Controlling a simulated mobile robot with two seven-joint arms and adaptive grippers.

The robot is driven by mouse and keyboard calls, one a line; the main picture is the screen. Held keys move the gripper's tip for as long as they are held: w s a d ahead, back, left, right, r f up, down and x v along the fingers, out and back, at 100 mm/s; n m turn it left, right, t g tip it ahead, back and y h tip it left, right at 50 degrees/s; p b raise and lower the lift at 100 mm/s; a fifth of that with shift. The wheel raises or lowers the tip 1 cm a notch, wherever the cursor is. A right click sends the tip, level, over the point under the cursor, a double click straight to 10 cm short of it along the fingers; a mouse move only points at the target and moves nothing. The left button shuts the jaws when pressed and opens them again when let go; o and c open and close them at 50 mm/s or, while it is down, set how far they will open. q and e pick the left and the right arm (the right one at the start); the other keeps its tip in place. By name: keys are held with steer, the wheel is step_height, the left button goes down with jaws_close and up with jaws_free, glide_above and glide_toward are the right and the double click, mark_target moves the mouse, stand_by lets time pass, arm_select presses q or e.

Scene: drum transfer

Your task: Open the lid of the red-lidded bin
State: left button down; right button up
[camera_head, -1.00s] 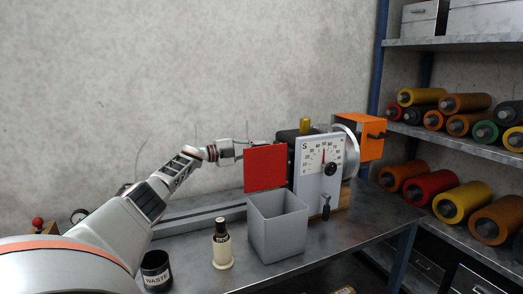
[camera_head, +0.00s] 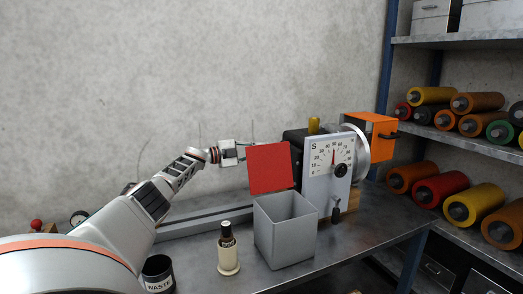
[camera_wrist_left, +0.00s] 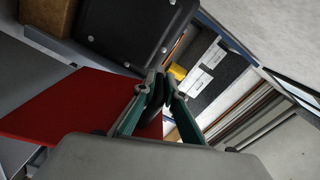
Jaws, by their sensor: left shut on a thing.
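The grey square bin (camera_head: 285,238) stands on the metal bench with its top open. Its red lid (camera_head: 270,168) is raised, standing steeply up at the bin's back edge, slightly tilted in the picture. My left gripper (camera_head: 243,151) is at the lid's upper left, partly hidden behind it. My right gripper is in neither view.
A cream-and-black bottle (camera_head: 228,250) and a black waste cup (camera_head: 158,272) stand left of the bin. A dial panel (camera_head: 328,170) and an orange box (camera_head: 370,138) stand close on the right. Shelves with coloured rollers (camera_head: 460,207) are farther right.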

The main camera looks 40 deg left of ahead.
arm_select(q)
steer(key=c, duration=2.1)
jaws_free()
steer(key=shift+s+a+f, duration=0.1)
steer(key=shift+s+a, duration=0.1)
steer(key=shift+s, duration=0.25)
steer(key=v, duration=1.1)
